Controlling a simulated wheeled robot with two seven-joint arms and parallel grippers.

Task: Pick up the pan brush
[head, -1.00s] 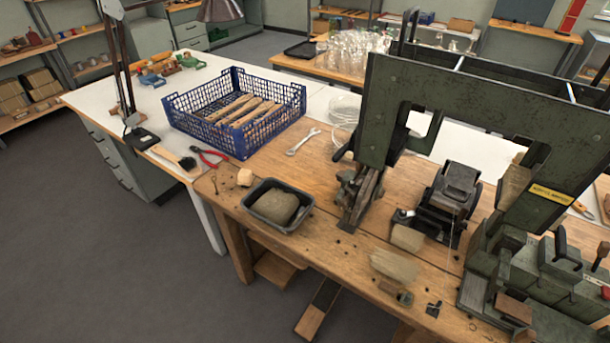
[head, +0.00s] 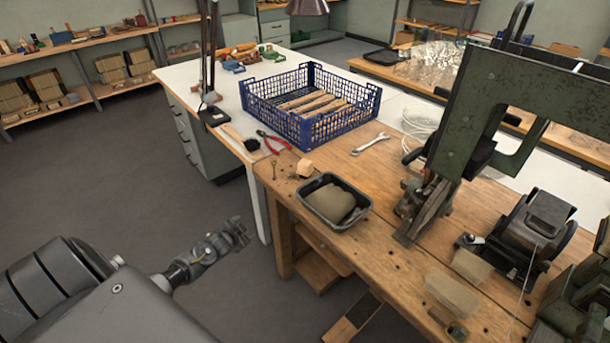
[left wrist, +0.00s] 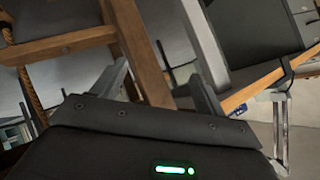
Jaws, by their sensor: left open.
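The pan brush (head: 237,138) lies on the front corner of the white tabletop, between the lamp base and the red pliers. It has a pale wooden handle and dark bristles pointing toward the wooden bench. My left gripper (head: 240,230) is open and empty. It hangs over the floor in front of the benches, below and apart from the brush in the head view. The left wrist view shows its two fingers spread, with wooden bench legs beyond; I cannot make out the brush there. My right gripper is not in view.
Near the brush are red pliers (head: 274,141), a black lamp base (head: 213,116) and a blue crate (head: 300,128) holding wooden handles. A grey tray (head: 334,224) with a lump sits on the wooden bench (head: 385,255). The floor around my gripper is clear.

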